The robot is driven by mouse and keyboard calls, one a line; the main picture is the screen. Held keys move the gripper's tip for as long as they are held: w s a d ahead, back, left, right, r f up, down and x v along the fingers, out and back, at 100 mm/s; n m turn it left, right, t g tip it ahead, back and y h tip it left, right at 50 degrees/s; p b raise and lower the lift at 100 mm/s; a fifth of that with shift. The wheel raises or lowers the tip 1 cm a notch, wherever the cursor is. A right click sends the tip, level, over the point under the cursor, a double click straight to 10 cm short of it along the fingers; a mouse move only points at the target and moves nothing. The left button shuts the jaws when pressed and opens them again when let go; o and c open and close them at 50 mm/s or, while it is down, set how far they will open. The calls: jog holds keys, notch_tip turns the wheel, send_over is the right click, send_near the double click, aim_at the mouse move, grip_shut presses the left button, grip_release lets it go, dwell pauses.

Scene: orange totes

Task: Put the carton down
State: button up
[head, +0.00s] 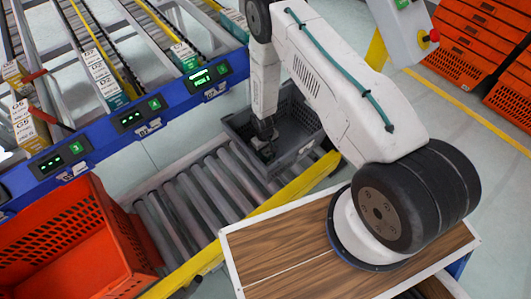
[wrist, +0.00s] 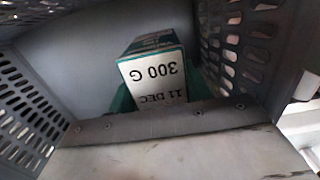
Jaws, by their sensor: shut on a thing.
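A carton (wrist: 155,72) with a white face, printed "300 G" and "11 DEC", and a teal-green edge shows in the wrist view. It is upside down in that picture. My gripper (wrist: 160,92) is shut on it, with green finger parts at its sides. In the head view my gripper (head: 267,143) reaches down into a grey tote (head: 297,153) on the roller conveyor. The carton cannot be made out there. The tote's perforated walls also surround the carton in the wrist view (wrist: 228,40). Whether the carton touches the tote floor is hidden.
An orange tote (head: 65,245) stands at the left end of the rollers (head: 190,205). A yellow rail (head: 290,188) runs along the conveyor's near side. A blue rack beam (head: 130,118) with lit displays and carton lanes lies behind. Orange crates (head: 480,50) are stacked at right.

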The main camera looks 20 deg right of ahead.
jog(key=shift+f, duration=1.2)
jog(key=shift+f, duration=0.25)
jog(key=o, duration=1.1)
jog(key=shift+o, duration=0.2)
